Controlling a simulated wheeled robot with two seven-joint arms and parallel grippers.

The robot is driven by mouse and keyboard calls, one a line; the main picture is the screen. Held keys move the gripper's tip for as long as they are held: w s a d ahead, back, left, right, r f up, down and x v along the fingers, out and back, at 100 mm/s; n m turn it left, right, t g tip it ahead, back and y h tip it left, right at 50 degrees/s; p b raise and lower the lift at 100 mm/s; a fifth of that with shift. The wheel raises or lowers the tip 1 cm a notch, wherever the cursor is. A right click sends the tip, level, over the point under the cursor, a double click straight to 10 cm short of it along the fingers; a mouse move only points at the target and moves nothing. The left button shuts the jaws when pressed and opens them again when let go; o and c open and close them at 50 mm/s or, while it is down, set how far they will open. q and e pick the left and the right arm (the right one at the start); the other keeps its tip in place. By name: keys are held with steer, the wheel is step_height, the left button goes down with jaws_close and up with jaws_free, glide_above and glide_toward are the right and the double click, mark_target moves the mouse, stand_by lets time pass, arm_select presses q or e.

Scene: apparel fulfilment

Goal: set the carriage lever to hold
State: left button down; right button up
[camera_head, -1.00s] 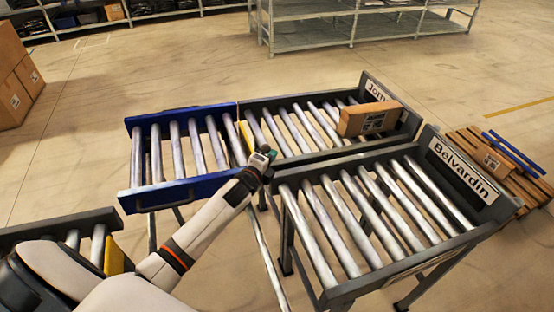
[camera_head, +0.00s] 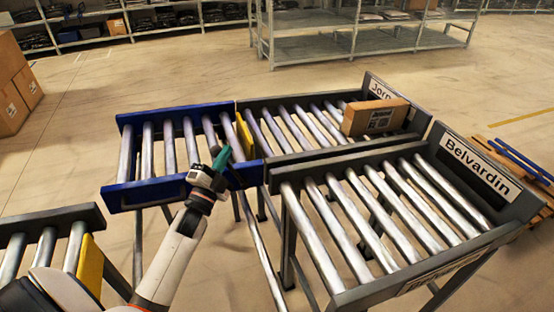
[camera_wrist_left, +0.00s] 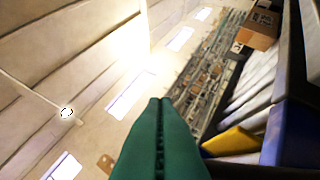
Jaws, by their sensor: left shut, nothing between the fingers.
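The blue-railed roller carriage (camera_head: 140,197) stands at the centre left, its right end against the back roller lane. It also shows at the right edge of the wrist view (camera_wrist_left: 288,135). A yellow plate (camera_head: 244,135) stands across its right end and shows in the wrist view (camera_wrist_left: 232,141). My left gripper (camera_head: 221,157), with green fingers, is over the carriage's near rail close to its right end. Its fingers are shut and empty, shown together in the wrist view (camera_wrist_left: 160,102). I cannot make out a lever; the gripper hides part of the near rail. My right gripper is out of view.
A cardboard box (camera_head: 375,117) lies at the far end of the back lane. The lane labelled Belvardin (camera_head: 478,168) is nearer, on the right. Another roller section with a yellow plate (camera_head: 90,265) is at the lower left. Metal shelving (camera_head: 350,42) stands behind open floor.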

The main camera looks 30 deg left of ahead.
arm_select(q)
steer(key=shift+s+a+f+n+t+y+b, duration=0.3)
steer(key=shift+s+a+n+y+b, duration=0.1)
steer(key=shift+s+a+n+b, duration=0.15)
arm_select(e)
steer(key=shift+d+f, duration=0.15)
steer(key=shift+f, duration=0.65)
arm_select(q)
steer(key=shift+d, duration=0.1)
steer(key=shift+w+r, duration=0.1)
steer(key=shift+r, duration=0.05)
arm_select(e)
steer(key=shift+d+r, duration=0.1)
